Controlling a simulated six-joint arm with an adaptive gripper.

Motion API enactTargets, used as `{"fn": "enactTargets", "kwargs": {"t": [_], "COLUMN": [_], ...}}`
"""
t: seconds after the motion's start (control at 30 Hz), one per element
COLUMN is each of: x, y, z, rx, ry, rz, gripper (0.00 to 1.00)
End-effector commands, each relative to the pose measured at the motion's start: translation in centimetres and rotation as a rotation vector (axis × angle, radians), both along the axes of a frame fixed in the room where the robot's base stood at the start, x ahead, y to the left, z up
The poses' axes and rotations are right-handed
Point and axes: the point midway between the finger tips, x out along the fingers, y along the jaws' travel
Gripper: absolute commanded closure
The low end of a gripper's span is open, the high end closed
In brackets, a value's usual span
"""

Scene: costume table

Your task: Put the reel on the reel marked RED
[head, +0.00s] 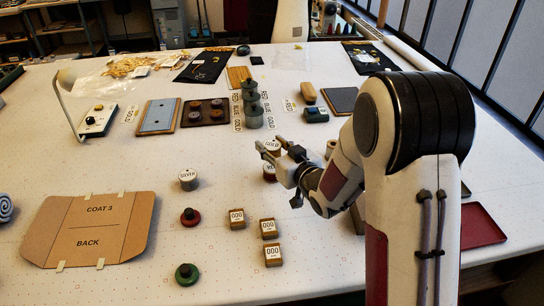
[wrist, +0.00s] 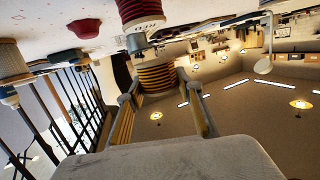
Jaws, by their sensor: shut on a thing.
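My gripper (head: 271,155) is shut on a reel wound in gold-brown thread (wrist: 157,78), seen between the two fingers in the wrist view. In the head view its pale top (head: 274,146) carries a label that seems to read GOLD. The reel marked RED (wrist: 140,12), wound in red thread, stands on the table; the wrist view shows it upside down. In the head view it is a small red patch (head: 268,173) just below my gripper, partly hidden by the fingers. The held reel is above it and roughly in line. I cannot tell whether they touch.
A reel marked SILVER (head: 188,179) stands to the left. A red knobbed piece (head: 190,217), a green one (head: 187,273) and several 000 blocks (head: 268,228) are in front. A cardboard piece (head: 88,230) lies front left. The front middle has free room.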

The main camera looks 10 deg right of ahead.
Motion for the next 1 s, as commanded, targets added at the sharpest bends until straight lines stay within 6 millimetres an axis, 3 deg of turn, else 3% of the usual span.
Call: {"fn": "enactTargets", "kwargs": {"t": [0.43, 0.8, 1.0], "x": [0.0, 0.0, 0.0], "y": [0.0, 0.0, 0.0], "z": [-0.3, -3.2, -3.8], "rx": [0.000, 0.001, 0.001], "ry": [-0.001, 0.000, -0.001], "rz": [0.000, 0.000, -0.001], "gripper": [0.86, 0.86, 0.86]}}
